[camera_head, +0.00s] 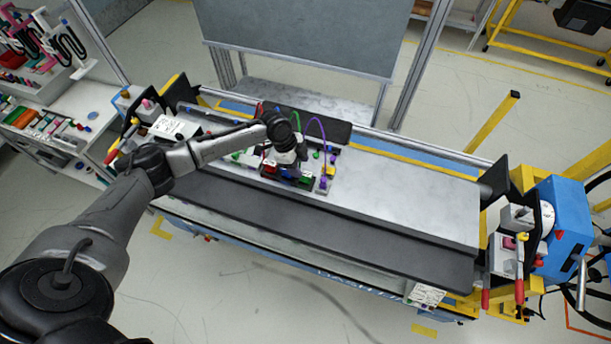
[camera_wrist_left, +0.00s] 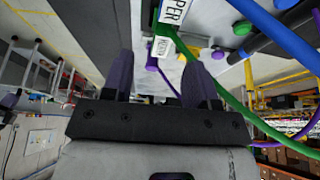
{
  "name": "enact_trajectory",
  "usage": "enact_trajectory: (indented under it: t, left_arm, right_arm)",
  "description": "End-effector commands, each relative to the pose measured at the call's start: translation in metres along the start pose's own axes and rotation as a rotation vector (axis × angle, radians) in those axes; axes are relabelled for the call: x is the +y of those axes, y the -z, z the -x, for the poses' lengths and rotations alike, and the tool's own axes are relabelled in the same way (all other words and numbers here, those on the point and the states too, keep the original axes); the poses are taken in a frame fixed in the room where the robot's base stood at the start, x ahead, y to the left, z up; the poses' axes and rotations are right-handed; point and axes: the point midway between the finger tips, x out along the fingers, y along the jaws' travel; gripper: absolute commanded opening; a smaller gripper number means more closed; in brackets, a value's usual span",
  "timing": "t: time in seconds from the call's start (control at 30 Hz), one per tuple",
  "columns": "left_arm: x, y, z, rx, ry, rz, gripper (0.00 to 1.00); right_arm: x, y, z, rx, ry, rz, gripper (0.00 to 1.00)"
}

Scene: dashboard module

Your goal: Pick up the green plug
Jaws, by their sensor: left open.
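My left gripper (camera_head: 286,168) is over the dashboard module's plug area in the head view, with its arm coming in from the left. In the left wrist view its two purple-grey fingers (camera_wrist_left: 158,82) are apart, and I see nothing held between them. A green round-ended piece (camera_wrist_left: 242,28), possibly the green plug, shows at the upper right, outside the fingers. A green cable (camera_wrist_left: 246,121) runs down past the right finger. In the head view, a small green piece (camera_head: 316,155) sits just right of the gripper. I cannot tell which green piece is the plug. My right gripper is not in view.
A purple cable (camera_head: 318,122) arches beside the gripper. Blue and purple pieces (camera_wrist_left: 218,55) and a labelled white part (camera_wrist_left: 172,25) lie close to the fingers. The grey panel (camera_head: 400,190) to the right is clear. A blue box (camera_head: 560,225) stands at the far right.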

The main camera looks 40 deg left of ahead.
Motion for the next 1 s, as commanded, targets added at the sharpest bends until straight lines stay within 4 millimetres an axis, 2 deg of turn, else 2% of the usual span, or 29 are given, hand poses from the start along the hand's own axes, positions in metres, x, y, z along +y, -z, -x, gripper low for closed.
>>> enact_trajectory:
  t: [0.17,0.37,0.5,0.87,1.0]
  left_arm:
    - [0.000,0.001,-0.008,-0.001,-0.001,0.002,0.53]
    - [-0.001,0.002,-0.032,-0.001,-0.002,0.002,0.53]
    - [-0.001,0.001,-0.048,0.000,-0.002,0.002,0.53]
    - [-0.002,0.000,-0.054,-0.001,0.001,0.001,0.53]
    - [-0.002,0.000,-0.054,-0.001,0.000,0.001,0.40]
  right_arm:
    - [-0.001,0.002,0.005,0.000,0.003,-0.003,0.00]
    - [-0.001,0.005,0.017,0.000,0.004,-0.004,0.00]
    - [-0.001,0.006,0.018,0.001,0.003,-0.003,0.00]
    - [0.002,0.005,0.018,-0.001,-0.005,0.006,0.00]
    - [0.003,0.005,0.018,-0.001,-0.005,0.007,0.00]
